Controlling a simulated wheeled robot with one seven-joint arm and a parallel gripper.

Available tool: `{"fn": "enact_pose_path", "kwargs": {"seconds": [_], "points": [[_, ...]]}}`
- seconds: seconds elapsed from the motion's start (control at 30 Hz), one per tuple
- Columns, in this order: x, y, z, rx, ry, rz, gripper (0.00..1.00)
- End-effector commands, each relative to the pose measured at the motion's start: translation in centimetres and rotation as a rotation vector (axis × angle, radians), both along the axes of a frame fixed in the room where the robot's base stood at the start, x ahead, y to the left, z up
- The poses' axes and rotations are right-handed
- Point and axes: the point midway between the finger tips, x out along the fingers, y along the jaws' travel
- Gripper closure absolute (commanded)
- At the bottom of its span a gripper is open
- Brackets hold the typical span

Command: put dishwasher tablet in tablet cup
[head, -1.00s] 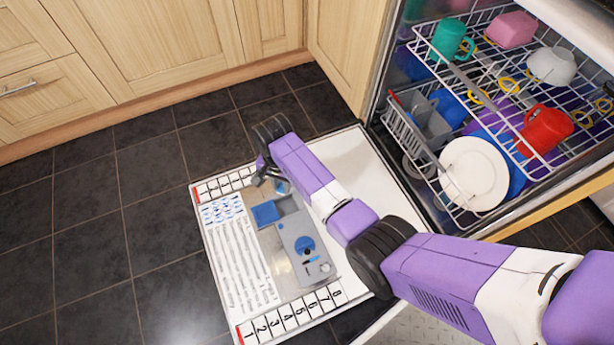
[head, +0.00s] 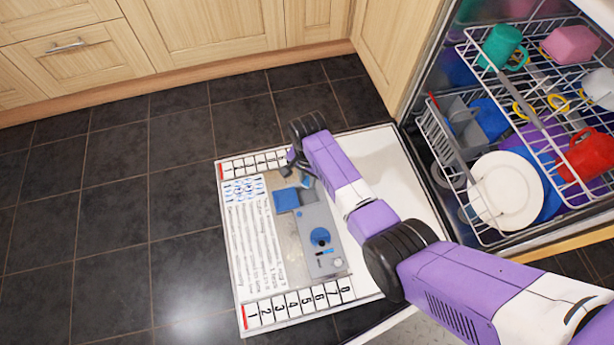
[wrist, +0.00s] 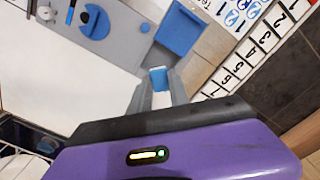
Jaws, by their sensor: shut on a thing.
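The dishwasher tablet (wrist: 158,78) is a small blue and white block between the two grey fingertips of my gripper (wrist: 158,84), which is shut on it. In the head view my gripper (head: 296,170) is low over the open dishwasher door, at the far end of the grey dispenser (head: 325,262). The tablet cup (head: 308,196) is the recess in the dispenser beside its open blue lid (head: 286,200). In the wrist view the blue lid (wrist: 180,29) lies just beyond the tablet. The tablet appears held apart from the cup; its exact height is unclear.
The white dishwasher door (head: 392,170) lies open, with printed labels on its left part. Racks with a white plate (head: 505,190), a red mug (head: 588,157) and a green mug (head: 502,46) stand at the right. Wooden cabinets (head: 200,38) line the back. Dark floor tiles at left are clear.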

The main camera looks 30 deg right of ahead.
Motion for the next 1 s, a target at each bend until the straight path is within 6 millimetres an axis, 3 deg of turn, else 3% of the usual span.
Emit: {"fn": "enact_pose_path", "kwargs": {"seconds": [1.0], "points": [[0.0,0.0,-7.7,0.000,0.000,0.000,1.00]]}}
